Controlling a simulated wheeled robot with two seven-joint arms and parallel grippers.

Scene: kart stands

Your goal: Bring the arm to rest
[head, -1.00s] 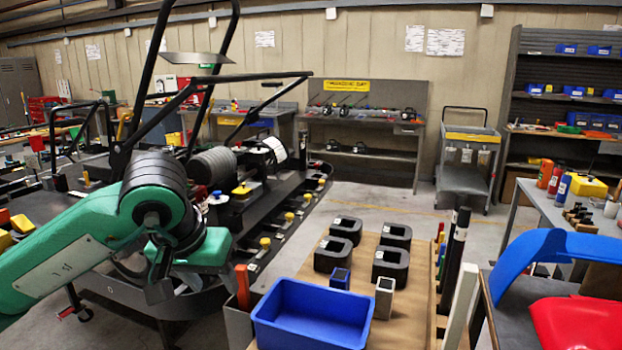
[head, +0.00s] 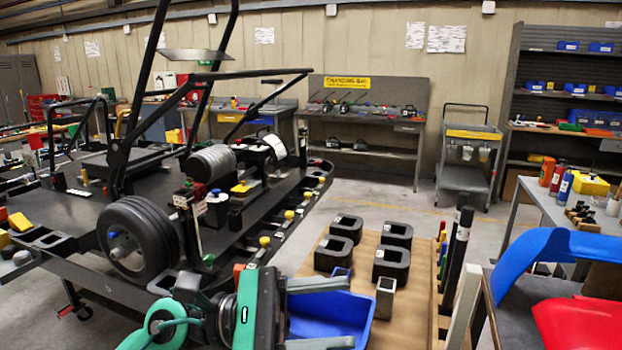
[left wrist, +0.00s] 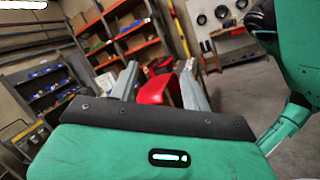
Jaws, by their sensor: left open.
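My left arm comes in at the bottom of the head view, green and black. My left gripper (head: 322,314) points right, with its two grey fingers apart and nothing seen between them. It overlaps the near left part of the blue bin (head: 355,322) in the picture; I cannot tell whether they touch. In the left wrist view the open fingers (left wrist: 160,84) show with a red shape (left wrist: 154,92) in the background between them. My right gripper does not show.
A wooden bench top (head: 408,310) carries several black blocks (head: 392,262) and a small grey box (head: 385,297). A kart with a black wheel (head: 140,238) stands at left. Blue (head: 560,255) and red (head: 580,322) shapes are at right. Floor is clear behind the bench.

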